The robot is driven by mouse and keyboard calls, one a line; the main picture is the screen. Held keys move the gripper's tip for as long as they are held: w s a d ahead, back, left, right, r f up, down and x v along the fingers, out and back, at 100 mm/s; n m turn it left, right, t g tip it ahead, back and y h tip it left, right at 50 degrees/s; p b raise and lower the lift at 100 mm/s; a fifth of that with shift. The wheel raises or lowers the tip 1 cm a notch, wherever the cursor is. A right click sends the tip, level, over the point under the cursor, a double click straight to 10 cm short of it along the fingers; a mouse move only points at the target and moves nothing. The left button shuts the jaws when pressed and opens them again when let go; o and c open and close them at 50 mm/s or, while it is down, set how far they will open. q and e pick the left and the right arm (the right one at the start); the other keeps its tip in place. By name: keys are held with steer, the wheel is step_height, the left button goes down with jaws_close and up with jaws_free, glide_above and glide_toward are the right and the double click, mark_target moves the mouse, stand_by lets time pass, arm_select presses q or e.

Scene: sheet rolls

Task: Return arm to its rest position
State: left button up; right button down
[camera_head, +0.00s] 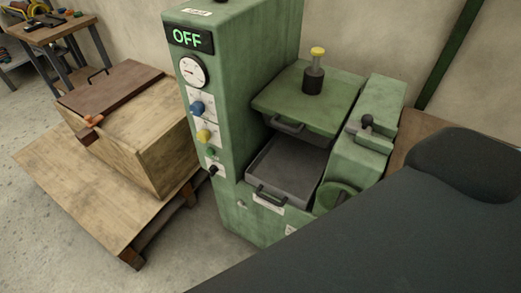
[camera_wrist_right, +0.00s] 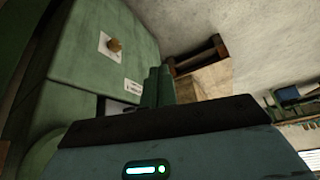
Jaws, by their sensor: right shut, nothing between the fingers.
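My right arm (camera_head: 430,220) fills the lower right of the head view as a large dark shape; its gripper does not show there. In the right wrist view my right gripper (camera_wrist_right: 158,86) is shut and empty, its two short fingers side by side above the dark gripper body. The green machine stands to the left of the fingers in that view. My left arm and gripper are in neither view.
The green machine (camera_head: 232,120) shows OFF, with a gauge, knobs and a grey tray (camera_head: 290,165). A wooden crate (camera_head: 140,140) sits on a pallet (camera_head: 75,200) to its left. A tool table (camera_head: 50,32) stands at the back left. Bare floor (camera_head: 50,250) shows lower left.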

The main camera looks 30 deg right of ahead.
steer(key=shift+w+a+f+t+y, duration=0.25)
steer(key=shift+w+f+t, duration=0.2)
steer(key=shift+t, duration=0.4)
steer(key=shift+w+a+f+t+y, duration=0.15)
steer(key=shift+w+a+f+t, duration=0.15)
steer(key=shift+f+t, duration=0.4)
steer(key=shift+r, duration=0.15)
steer(key=shift+d, duration=0.15)
